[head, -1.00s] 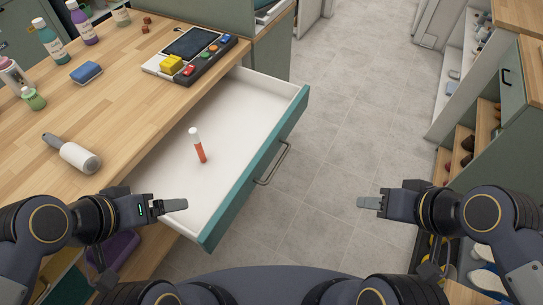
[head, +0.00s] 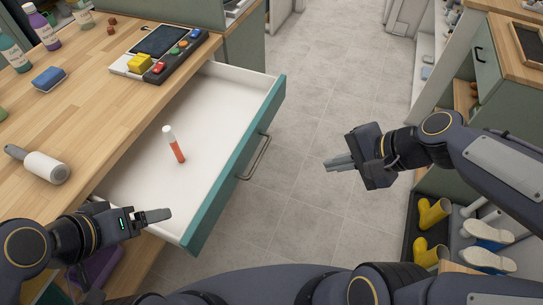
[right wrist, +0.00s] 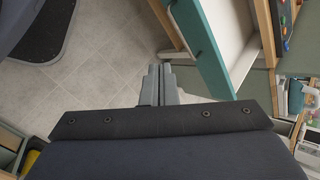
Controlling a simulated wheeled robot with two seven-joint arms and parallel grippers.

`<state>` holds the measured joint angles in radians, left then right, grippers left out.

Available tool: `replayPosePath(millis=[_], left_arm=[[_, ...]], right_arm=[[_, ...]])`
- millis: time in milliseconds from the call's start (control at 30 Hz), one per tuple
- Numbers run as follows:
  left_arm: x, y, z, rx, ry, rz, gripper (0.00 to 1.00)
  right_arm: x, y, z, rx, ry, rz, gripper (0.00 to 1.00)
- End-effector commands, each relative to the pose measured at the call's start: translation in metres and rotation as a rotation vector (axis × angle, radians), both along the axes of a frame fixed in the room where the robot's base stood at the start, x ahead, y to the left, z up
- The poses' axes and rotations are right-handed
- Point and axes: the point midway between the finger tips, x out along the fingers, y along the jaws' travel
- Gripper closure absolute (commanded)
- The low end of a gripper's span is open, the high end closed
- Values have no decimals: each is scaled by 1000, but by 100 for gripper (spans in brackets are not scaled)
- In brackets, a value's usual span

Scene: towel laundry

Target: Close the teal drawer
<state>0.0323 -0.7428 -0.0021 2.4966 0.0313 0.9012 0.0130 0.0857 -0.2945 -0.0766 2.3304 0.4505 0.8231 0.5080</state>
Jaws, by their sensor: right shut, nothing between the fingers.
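The teal drawer (head: 232,165) is pulled out from under the wooden counter, with a white inside and a metal bar handle (head: 254,157) on its teal front. The drawer's teal front also shows in the right wrist view (right wrist: 200,45). My right gripper (head: 327,163) is shut and empty over the floor, to the right of the handle and apart from it. Its fingers show in the right wrist view (right wrist: 158,85). My left gripper (head: 168,214) is by the drawer's near left corner, its fingers seeming together.
The wooden counter (head: 95,110) holds a lint roller (head: 40,165), a blue sponge (head: 48,78), bottles and a button panel (head: 160,50). Yellow boots (head: 432,215) and white shoes stand at the right. Tiled floor (head: 340,70) lies free between the counter and the right cabinets.

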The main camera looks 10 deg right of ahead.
Motion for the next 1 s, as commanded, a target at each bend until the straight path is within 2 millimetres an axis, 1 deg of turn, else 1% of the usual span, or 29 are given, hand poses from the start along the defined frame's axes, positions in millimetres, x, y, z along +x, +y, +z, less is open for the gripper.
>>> replayPosePath(millis=[33, 100, 200, 300, 367, 433, 567, 667, 1000], left_arm=[[0, 0, -17, 0, 0, 0, 16], [0, 0, -26, 0, 0, 0, 16], [0, 0, -35, 0, 0, 0, 16], [0, 0, -41, 0, 0, 0, 16], [0, 0, -42, 0, 0, 0, 16], [0, 0, -43, 0, 0, 0, 16], [0, 0, -46, 0, 0, 0, 16], [0, 0, -50, 0, 0, 0, 16], [0, 0, -73, 0, 0, 0, 16]], right_arm=[[18, 1, -25, 96, 115, -115, 100], [42, 3, -44, 226, 260, -282, 100], [70, 2, -71, 369, 436, -488, 100], [89, -1, -91, 461, 558, -635, 100], [96, -2, -98, 495, 603, -690, 100], [100, -1, -103, 517, 634, -726, 100], [105, 4, -110, 527, 646, -741, 100], [110, 15, -120, 524, 645, -735, 100], [137, 63, -168, 523, 645, -734, 100]])
